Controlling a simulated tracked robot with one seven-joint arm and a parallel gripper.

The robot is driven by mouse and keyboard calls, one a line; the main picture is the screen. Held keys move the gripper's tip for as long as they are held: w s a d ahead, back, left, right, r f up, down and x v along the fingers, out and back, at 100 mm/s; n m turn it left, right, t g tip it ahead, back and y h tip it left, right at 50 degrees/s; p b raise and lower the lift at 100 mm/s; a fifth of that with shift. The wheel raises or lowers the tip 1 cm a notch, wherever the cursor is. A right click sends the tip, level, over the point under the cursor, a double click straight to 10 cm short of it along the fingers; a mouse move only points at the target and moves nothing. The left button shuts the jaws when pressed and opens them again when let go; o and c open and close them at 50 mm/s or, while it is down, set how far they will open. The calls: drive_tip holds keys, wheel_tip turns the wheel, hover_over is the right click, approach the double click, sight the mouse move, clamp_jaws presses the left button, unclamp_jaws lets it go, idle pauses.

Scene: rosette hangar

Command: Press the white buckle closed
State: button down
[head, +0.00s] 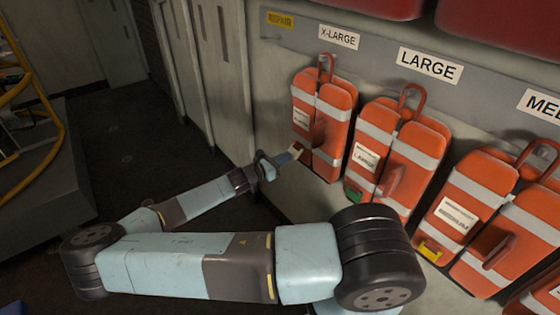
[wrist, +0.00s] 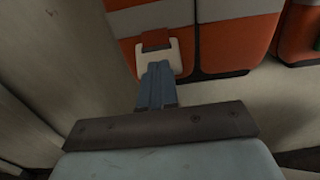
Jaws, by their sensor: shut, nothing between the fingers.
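The white buckle (wrist: 174,56) is low on the orange X-LARGE life vest (head: 330,108), with a red-orange strap (wrist: 155,38) entering its top. In the head view the buckle is a small pale patch (head: 295,150) at the tip of my gripper (head: 284,157). In the wrist view my gripper's blue-grey fingers (wrist: 157,72) are together, with nothing between them. Their tips overlap the lower middle of the buckle and hide part of it. They look touching or very close; I cannot tell which. Whether the buckle is latched is unclear.
A LARGE vest with a green buckle (head: 353,191) and another vest with a yellow buckle (head: 430,250) hang to the right on the same wall. Grey lockers (head: 205,70) stand left of the X-LARGE vest. Dark floor (head: 120,150) is clear at left.

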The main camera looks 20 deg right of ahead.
drive_tip(key=shift+x, duration=0.8)
idle(0.5)
drive_tip(key=shift+f, duration=0.35)
idle(0.4)
drive_tip(key=shift+w+d, duration=0.1)
drive_tip(key=shift+d, duration=0.35)
drive_tip(key=shift+f, duration=0.2)
idle(0.5)
drive_tip(key=shift+w+d, duration=0.2)
drive_tip(key=shift+d, duration=0.25)
idle(0.3)
drive_tip(key=shift+a, duration=0.15)
drive_tip(key=v, duration=0.9)
idle(0.9)
idle(0.8)
